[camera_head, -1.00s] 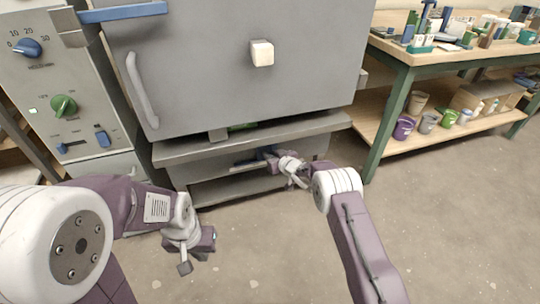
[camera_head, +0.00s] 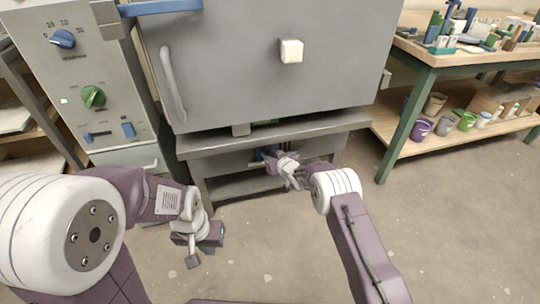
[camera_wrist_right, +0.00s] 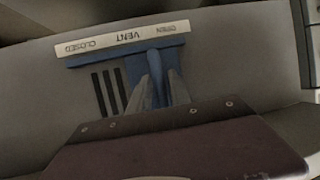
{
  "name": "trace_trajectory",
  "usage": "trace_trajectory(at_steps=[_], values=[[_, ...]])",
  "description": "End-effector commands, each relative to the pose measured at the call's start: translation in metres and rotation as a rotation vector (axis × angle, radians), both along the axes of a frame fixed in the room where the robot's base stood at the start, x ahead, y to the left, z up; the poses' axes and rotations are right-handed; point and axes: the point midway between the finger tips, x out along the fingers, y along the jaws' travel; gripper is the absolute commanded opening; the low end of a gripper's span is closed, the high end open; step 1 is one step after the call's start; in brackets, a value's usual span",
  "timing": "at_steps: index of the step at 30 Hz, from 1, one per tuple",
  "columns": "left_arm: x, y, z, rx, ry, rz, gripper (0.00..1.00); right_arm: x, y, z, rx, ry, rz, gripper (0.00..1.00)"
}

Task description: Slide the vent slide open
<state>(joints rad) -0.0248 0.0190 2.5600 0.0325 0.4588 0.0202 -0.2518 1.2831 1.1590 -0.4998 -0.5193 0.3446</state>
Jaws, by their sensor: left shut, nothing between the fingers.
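The vent slide (camera_wrist_right: 156,68) is a blue plate with an upright tab, below a white label (camera_wrist_right: 122,39) that reads CLOSED, VENT and OPEN upside down. The tab stands under the OPEN end. Dark slots (camera_wrist_right: 108,92) show beside it, toward the CLOSED end. My right gripper (camera_wrist_right: 160,80) has a finger on each side of the tab and looks shut on it. In the head view my right gripper (camera_head: 274,158) reaches under the kiln ledge; the slide is mostly hidden there. My left gripper (camera_head: 206,250) is shut and empty, low over the floor.
The grey kiln (camera_head: 270,75) with its door handle and pale knob stands above the ledge (camera_head: 290,133). A control panel (camera_head: 85,80) is at the left. A workbench (camera_head: 455,60) with several buckets on its shelf is at the right. The floor in front is clear.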

Motion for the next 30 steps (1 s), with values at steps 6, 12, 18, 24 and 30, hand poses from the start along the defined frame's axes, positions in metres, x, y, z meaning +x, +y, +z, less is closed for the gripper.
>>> trace_trajectory(at_steps=[6, 12, 18, 24, 30], values=[[0.000, 0.000, 0.000, 0.000, 0.000, 0.000, 0.00, 0.000, 0.000, 0.000, 0.000, -0.001, 0.000, 0.23], [0.000, 0.000, 0.011, 0.000, 0.000, 0.000, 0.00, -0.009, -0.005, 0.008, 0.001, 0.002, -0.001, 0.23], [0.000, 0.000, 0.033, 0.000, 0.000, 0.000, 0.00, -0.033, -0.019, 0.022, 0.001, 0.003, -0.001, 0.23], [0.000, 0.000, 0.050, 0.000, 0.000, 0.000, 0.00, -0.060, -0.035, 0.034, 0.000, 0.001, -0.003, 0.23], [0.000, 0.000, 0.055, 0.000, 0.000, 0.000, 0.00, -0.073, -0.041, 0.036, 0.000, -0.001, -0.001, 0.23]])
